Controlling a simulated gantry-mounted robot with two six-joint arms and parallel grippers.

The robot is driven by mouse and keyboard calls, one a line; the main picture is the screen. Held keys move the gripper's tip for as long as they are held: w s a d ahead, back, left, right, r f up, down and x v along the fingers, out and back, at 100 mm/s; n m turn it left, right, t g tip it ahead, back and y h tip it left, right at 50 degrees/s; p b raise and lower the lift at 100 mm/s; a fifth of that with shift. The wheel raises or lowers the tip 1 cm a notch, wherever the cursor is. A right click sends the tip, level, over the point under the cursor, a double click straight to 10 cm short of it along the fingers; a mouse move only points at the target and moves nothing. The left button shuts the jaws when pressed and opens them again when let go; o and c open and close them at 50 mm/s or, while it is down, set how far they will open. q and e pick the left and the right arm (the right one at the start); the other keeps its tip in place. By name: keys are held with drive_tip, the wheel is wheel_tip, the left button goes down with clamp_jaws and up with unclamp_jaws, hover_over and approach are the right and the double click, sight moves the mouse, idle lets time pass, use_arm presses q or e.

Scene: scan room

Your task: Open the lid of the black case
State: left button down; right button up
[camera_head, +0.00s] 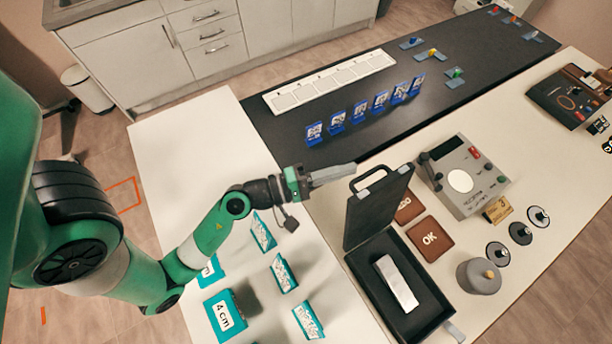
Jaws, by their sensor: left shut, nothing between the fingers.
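The black case (441,308) stands on the white table at the lower right of centre. Its lid (377,213) is raised, standing roughly upright at the far side, with a handle on its top edge. A pale block (397,283) lies inside the case. My left gripper (343,172) is shut and empty, just left of the lid's handle and above the table. I cannot tell whether it touches the handle. My right gripper is not in view.
A grey device (466,180) with a round white dial and brown squares, one marked OK (430,238), lie right of the lid. A grey lidded pot (478,276) stands right of the case. Blue stands (337,123) line the dark surface. Teal-framed cards (284,273) lie left.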

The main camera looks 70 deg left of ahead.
use_arm(q)
drive_tip(key=s+b, duration=0.2)
drive_tip(key=s, duration=0.6)
drive_tip(key=shift+d+f, duration=0.2)
drive_tip(key=shift+d, duration=0.05)
drive_tip(key=shift+s, duration=0.1)
